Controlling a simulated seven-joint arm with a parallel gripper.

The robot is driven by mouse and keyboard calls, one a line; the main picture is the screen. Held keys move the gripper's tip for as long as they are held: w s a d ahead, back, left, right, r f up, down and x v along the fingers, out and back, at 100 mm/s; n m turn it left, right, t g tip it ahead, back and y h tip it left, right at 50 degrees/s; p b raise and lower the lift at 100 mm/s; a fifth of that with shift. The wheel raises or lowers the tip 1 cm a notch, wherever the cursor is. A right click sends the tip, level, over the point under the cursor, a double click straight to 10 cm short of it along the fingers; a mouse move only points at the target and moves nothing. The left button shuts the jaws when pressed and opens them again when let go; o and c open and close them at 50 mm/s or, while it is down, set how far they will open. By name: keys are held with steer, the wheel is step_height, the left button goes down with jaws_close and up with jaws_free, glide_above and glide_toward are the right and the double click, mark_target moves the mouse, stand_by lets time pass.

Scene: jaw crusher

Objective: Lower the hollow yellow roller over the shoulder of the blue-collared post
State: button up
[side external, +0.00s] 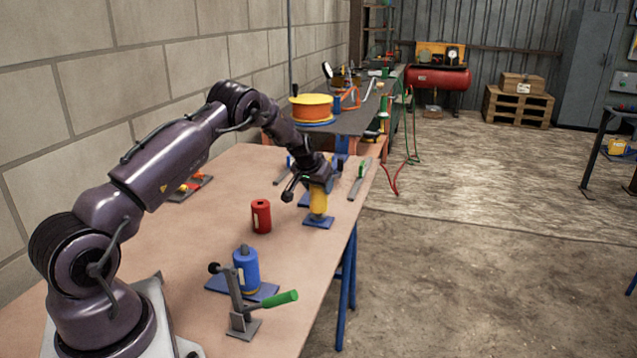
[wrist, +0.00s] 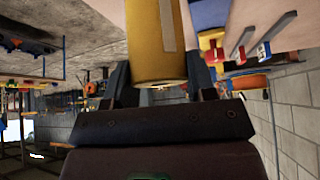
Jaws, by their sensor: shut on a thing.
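The yellow roller (side external: 318,201) hangs upright below my gripper (side external: 318,186) in the side view. In the wrist view the roller (wrist: 155,40) sits between the two dark fingers of my gripper (wrist: 160,84), which is shut on it. The roller's lower end is just above or around the post on a blue base plate (side external: 318,223). The post and its blue collar are hidden by the roller, so I cannot tell whether it touches or sits over the shoulder.
A red roller (side external: 261,216) stands on the bench left of the base plate. Nearer, a blue roller (side external: 246,270) stands on a blue plate beside a green-handled clamp (side external: 246,312). Grey bars (side external: 359,180) lie towards the far right edge. The bench (side external: 185,260) has clear room at left.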

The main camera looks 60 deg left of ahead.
steer(key=shift+f, duration=1.05)
steer(key=o, duration=1.2)
steer(key=v, duration=1.3)
